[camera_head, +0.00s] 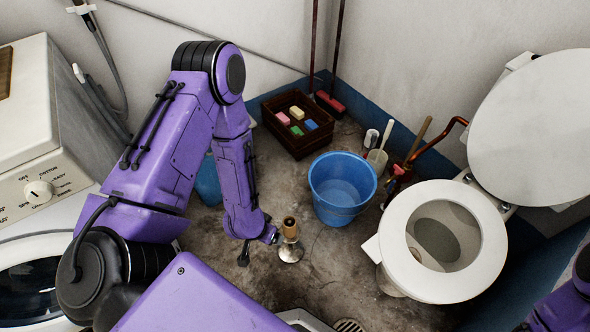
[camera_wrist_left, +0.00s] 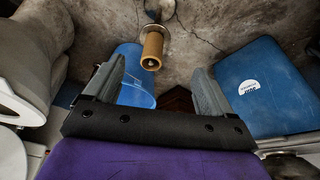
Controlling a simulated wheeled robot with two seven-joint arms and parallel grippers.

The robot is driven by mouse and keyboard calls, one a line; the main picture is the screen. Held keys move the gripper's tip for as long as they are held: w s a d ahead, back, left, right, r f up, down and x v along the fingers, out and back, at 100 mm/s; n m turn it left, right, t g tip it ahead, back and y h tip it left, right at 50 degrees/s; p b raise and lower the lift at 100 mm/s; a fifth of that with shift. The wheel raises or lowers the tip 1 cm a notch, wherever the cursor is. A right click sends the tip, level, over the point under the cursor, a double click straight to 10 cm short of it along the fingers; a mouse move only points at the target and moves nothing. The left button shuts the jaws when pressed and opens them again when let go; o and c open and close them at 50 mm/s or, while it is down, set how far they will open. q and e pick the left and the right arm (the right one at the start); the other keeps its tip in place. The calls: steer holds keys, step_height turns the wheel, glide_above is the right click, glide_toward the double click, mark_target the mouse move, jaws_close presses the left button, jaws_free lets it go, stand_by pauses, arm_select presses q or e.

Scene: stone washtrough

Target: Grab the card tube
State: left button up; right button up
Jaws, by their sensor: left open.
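The card tube (camera_head: 290,224) is a short brown hollow tube standing upright on a round metal stand (camera_head: 291,250) on the floor. In the left wrist view, the card tube (camera_wrist_left: 152,52) shows beyond the fingertips, roughly between them, with its open end facing the camera. My left gripper (camera_head: 259,248) is just left of the tube in the head view. In the left wrist view my left gripper (camera_wrist_left: 157,72) is open and empty, its two grey fingers apart. My right gripper is not in view; only part of that purple arm shows at the lower right.
A blue bucket (camera_head: 342,205) stands right of the tube, with a white toilet (camera_head: 400,265) beyond it. A brown crate (camera_head: 275,125) holds sponges at the back. A blue box (camera_wrist_left: 262,110) is partly hidden behind my arm in the head view. A washing machine (camera_head: 40,190) stands left.

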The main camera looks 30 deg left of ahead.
mark_target(291, 225)
arm_select(q)
steer(key=w+f+m+b, duration=0.2)
steer(key=w+f+b, duration=0.2)
steer(key=f, duration=0.2)
steer(key=w+f+m+h+b, duration=0.1)
steer(key=w+f+m+b, duration=0.1)
steer(key=w+f+b, duration=0.2)
steer(key=w+f+m+h+b, duration=0.1)
steer(key=w+f+m+b, duration=0.1)
steer(key=w+f+b, duration=0.3)
steer(key=shift+d+f, duration=0.2)
steer(key=shift+f, duration=1.3)
steer(key=shift+r+t, duration=0.1)
steer(key=shift+t, duration=0.2)
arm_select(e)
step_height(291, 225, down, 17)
arm_select(q)
steer(key=c, duration=1)
